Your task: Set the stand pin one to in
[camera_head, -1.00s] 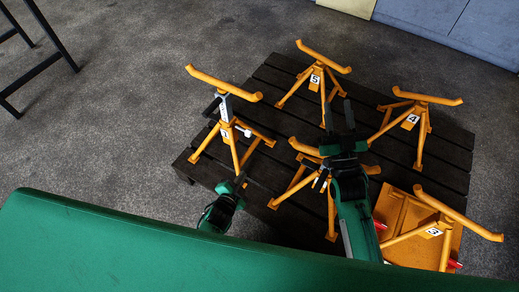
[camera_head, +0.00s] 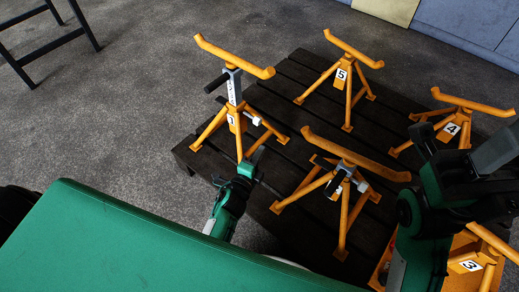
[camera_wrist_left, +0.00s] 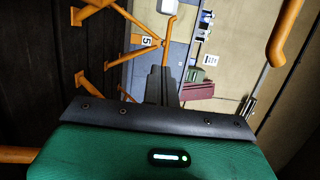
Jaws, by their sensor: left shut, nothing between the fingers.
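Stand one (camera_head: 235,122) is an orange tripod with a number 1 label, a grey post with holes and an orange top bar, upright at the left of the dark pallet. A black grip (camera_head: 215,83) sticks out left of its post, and a small pale rod (camera_head: 251,117) sticks out right, lower down. Which is the pin I cannot tell for sure. My left gripper (camera_head: 252,160) is shut and empty, low in front of the stand's legs; it also shows in the left wrist view (camera_wrist_left: 165,85). My right gripper (camera_head: 424,142) is at the right, its jaw state unclear.
Dark trestle legs (camera_head: 45,50) stand at far left.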

